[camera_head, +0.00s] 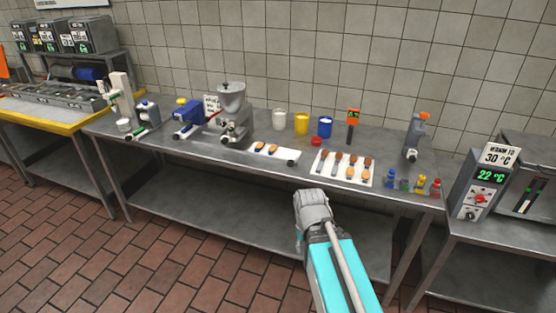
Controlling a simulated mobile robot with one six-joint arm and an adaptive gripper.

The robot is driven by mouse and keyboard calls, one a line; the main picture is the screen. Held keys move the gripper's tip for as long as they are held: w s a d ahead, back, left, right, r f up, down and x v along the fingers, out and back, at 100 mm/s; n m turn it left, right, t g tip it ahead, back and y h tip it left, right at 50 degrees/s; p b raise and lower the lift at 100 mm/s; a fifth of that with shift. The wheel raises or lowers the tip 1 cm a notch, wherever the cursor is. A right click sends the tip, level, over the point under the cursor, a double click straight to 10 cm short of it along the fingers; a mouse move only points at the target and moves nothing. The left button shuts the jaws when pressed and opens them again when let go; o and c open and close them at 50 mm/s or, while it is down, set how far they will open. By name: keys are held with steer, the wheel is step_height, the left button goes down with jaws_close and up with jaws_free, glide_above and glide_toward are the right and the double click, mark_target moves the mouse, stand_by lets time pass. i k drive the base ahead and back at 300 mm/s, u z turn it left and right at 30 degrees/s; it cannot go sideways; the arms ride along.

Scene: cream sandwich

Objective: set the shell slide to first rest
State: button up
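A low white plate (273,153) with a few orange-brown shells on it and a dark round end at its right lies on the steel table, right of the hopper machine (232,108). It looks like the shell slide, but no label shows this. I cannot make out any rest marks or stops on it. My gripper (312,198) is in front of the table, below and right of that plate and apart from it. Its fingers point away from the camera, so their opening is hidden. I see nothing held in it.
A white tray (326,171) with rows of shells lies to the right. White, yellow and blue cups stand behind. Small coloured bottles (421,185) line the right front edge. A blue machine (189,117) stands left. A unit reading 22 °C (483,184) stands far right.

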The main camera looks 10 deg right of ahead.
mark_target(272, 152)
steer(key=u, duration=0.1)
steer(key=i, duration=0.95)
steer(key=u, duration=0.8)
steer(key=k, duration=0.3)
